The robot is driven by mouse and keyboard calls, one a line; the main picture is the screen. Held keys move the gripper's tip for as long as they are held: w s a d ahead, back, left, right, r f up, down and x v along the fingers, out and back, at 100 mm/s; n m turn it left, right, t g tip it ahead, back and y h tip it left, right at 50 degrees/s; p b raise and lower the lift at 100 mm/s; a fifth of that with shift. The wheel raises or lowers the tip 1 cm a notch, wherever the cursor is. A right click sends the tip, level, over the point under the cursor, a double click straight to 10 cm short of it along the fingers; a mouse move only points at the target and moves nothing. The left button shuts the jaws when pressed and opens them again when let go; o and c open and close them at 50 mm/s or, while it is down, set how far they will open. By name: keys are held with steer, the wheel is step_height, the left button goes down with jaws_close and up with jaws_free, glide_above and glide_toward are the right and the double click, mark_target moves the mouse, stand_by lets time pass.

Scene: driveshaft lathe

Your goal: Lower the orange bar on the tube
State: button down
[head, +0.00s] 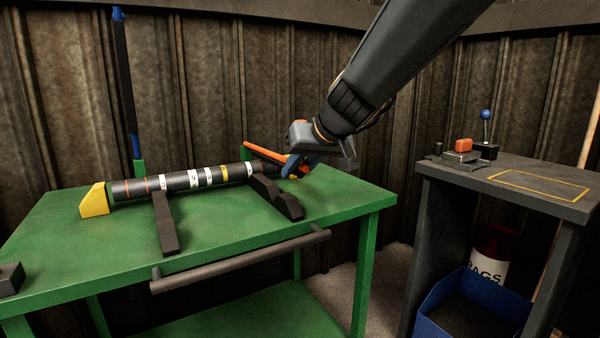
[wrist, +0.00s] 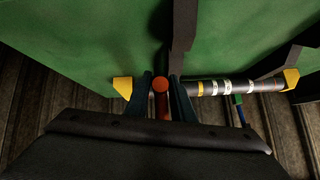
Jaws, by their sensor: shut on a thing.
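The orange bar (head: 262,151) lies low across the right end of the dark banded tube (head: 180,183), slanting slightly down towards its free end. My gripper (head: 296,168) is at that free end. In the wrist view my gripper (wrist: 163,84) is shut on the orange bar (wrist: 160,85), whose round end sits between the two dark fingers. The tube (wrist: 225,86) shows there to the right of the fingers. Its part beneath the bar is hidden, so I cannot tell whether bar and tube touch.
The tube lies on dark supports (head: 166,225) on the green bench (head: 110,240), with a yellow block (head: 94,200) at its left end. A grey side table (head: 520,180) stands right, with a blue bin (head: 470,305) below.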

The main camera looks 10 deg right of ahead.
mark_target(303, 161)
steer(key=shift+s+a+f, duration=0.1)
steer(key=shift+s+a, duration=0.05)
steer(key=shift+a, duration=0.05)
steer(key=c, duration=1.7)
jaws_free()
steer(key=shift+s+a, duration=0.1)
steer(key=shift+c, duration=0.2)
steer(key=shift+d, duration=0.2)
steer(key=shift+d+r, duration=0.1)
steer(key=shift+r, duration=0.25)
steer(key=p+v, duration=0.2)
steer(key=v, duration=0.5)
steer(key=shift+f, duration=0.1)
steer(key=shift+s, duration=0.2)
